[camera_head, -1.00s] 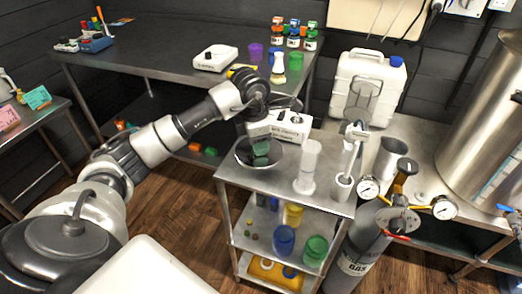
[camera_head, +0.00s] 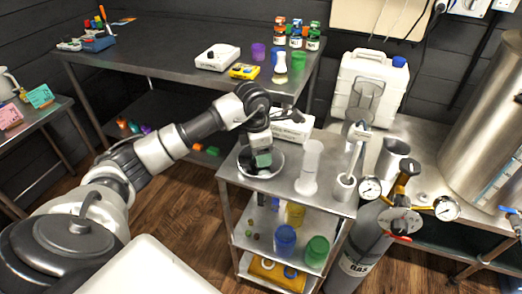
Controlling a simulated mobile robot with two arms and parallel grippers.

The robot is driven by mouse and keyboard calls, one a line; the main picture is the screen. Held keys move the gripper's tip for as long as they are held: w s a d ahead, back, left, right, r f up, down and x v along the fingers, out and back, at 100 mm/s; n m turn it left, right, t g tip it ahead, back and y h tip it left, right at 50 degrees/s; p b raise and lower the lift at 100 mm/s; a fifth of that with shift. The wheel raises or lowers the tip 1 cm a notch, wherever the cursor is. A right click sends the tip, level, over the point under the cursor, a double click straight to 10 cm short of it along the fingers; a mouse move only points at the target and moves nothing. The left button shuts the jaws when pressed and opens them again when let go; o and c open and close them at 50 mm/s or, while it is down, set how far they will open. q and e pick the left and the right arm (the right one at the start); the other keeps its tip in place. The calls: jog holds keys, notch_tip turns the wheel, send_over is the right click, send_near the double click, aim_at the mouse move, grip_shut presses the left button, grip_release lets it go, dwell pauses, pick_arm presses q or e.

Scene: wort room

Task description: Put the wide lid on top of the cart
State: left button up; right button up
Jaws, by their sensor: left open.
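The cart (camera_head: 270,192) is a steel trolley with several shelves, right of centre in the head view. The wide lid (camera_head: 276,168) looks like a round, shiny metal disc. My left gripper (camera_head: 262,160) points down over the middle of the lid and is open. Its greenish finger ends cover part of the lid, so I cannot tell whether they still touch it. My right gripper is not in view.
On the cart's top stand a white box-shaped device (camera_head: 293,127), a clear cylinder (camera_head: 309,168) and a holder (camera_head: 343,187) with tall tools. Coloured containers fill the lower shelves. A gas cylinder (camera_head: 362,240) stands right of the cart. A dark bench (camera_head: 150,55) is behind.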

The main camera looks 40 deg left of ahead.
pick_arm(q)
jog(key=shift+r, duration=0.25)
notch_tip(320, 180, up, 12)
jog(key=s+a, duration=0.1)
jog(key=shift+f, duration=0.15)
dwell(0.4)
